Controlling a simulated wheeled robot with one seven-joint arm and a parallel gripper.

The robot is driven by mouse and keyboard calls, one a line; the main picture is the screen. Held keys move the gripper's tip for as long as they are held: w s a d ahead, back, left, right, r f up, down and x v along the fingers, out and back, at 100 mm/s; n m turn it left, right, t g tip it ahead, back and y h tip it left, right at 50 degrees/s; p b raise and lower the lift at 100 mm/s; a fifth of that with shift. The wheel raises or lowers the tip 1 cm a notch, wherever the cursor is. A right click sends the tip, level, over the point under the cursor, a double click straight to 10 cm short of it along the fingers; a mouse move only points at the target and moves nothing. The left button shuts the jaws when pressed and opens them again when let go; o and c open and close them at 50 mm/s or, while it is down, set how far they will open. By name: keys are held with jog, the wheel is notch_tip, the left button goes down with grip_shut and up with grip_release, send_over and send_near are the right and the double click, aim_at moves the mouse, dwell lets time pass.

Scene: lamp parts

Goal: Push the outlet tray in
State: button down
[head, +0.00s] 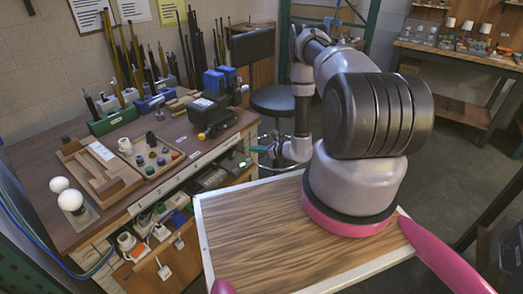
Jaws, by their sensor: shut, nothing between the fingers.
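The outlet tray (151,269) appears to be the wooden tray low under the left workbench, in the head view. White outlets sit in it and on its front face. It seems to stand out toward the room, but how far I cannot tell. My gripper (260,149) hangs at the end of my folded arm, right of the bench's near right corner. It is small in view, shut and empty. It is well to the right of the outlet tray and apart from it.
More small parts lie on the shelf beneath. A round stool (274,99) stands behind my arm. Another bench (460,57) is at the back right. Grey floor is open at right.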

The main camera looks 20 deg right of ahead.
aim_at(237, 148)
jog(key=x, duration=0.7)
jog(key=shift+w+a, duration=0.1)
jog(key=shift+a, duration=0.05)
jog(key=w+a, duration=0.2)
jog(key=w, duration=0.1)
jog(key=shift+w+a, duration=0.15)
jog(key=shift+w, duration=0.05)
jog(key=shift+w+a+r, duration=0.1)
jog(key=shift+w, duration=0.05)
